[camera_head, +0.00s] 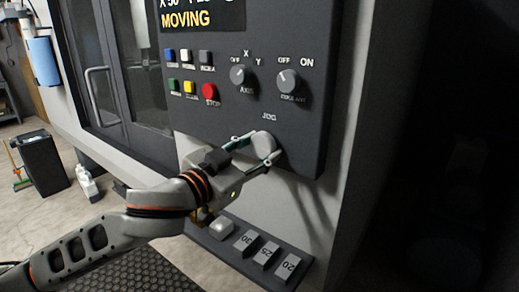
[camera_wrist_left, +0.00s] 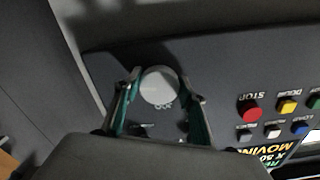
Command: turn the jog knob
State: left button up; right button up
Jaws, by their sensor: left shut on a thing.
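The jog knob (camera_head: 263,144) is a round, light grey knob below the JOG label on the dark control panel (camera_head: 310,125). My left gripper (camera_head: 257,151) has one finger on each side of it and is shut on it. In the left wrist view the jog knob (camera_wrist_left: 158,87) sits between the two green-lined fingers of the left gripper (camera_wrist_left: 160,95). The knob's sides are partly hidden by the fingertips. My right gripper is not in view.
Above the knob are the axis knob (camera_head: 240,75), the coolant knob (camera_head: 287,83), a red stop button (camera_head: 210,93) and several coloured buttons. A lit display (camera_head: 200,17) reads MOVING. Below, a ledge (camera_head: 235,262) holds several numbered blocks. A door handle (camera_head: 101,96) is at left.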

pick_arm(q)
jog(key=m, duration=0.4)
jog(key=shift+w+m, duration=0.1)
jog(key=shift+m, duration=0.2)
jog(key=m, duration=0.5)
jog(key=shift+a+r+m, duration=0.15)
jog(key=shift+r+m, duration=0.05)
jog(key=shift+m, duration=0.1)
jog(key=m, duration=0.5)
jog(key=shift+r, duration=0.15)
jog(key=shift+m, duration=2.4)
jog(key=o, duration=1.1)
jog(key=shift+o, duration=0.2)
